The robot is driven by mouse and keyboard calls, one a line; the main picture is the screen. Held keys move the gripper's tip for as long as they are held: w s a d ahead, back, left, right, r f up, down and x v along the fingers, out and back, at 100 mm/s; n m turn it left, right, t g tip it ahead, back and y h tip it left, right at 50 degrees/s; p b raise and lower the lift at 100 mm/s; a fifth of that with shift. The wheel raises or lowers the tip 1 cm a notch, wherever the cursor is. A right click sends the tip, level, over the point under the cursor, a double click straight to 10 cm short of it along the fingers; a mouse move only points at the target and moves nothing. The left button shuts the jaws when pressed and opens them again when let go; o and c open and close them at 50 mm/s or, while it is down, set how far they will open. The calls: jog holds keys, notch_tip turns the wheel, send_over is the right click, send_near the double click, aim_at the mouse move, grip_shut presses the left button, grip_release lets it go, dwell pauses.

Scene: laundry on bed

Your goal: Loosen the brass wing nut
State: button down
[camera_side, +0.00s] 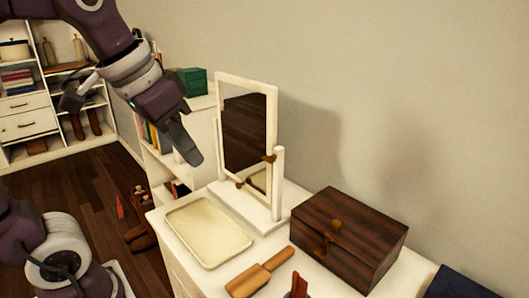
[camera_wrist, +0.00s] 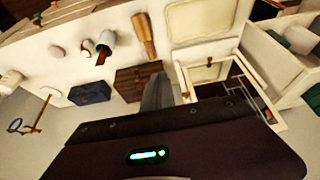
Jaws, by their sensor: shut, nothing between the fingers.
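The brass wing nut (camera_side: 269,158) sits at the side of the white-framed tilting mirror (camera_side: 246,85), by the nearer post. A second small brass piece (camera_side: 240,183) shows at the mirror's lower edge. My gripper (camera_side: 194,158) is shut and empty, in the air left of the mirror and above the cream tray (camera_side: 208,232). It is apart from the wing nut. In the wrist view the shut fingers (camera_wrist: 158,92) point toward the dresser top, and the mirror (camera_wrist: 222,88) is to their right. I cannot tell the wing nut clearly there.
A dark wooden box (camera_side: 348,238) with a brass-coloured latch stands right of the mirror. A wooden brush (camera_side: 258,275) lies in front of it. The wall is close behind the mirror. A white shelf unit (camera_side: 200,140) with a green box (camera_side: 190,82) stands behind.

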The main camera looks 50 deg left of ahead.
jog(key=w+a+r+g, duration=0.1)
jog(key=w+a+r, duration=0.1)
jog(key=w, duration=0.4)
jog(key=w+a+r, duration=0.2)
jog(key=w+r, duration=0.1)
jog(key=w, duration=0.3)
send_near(267, 156)
jog(key=shift+g, duration=0.3)
jog(key=x, duration=0.6)
jog(key=shift+w+f, duration=0.15)
jog(key=shift+w, duration=0.3)
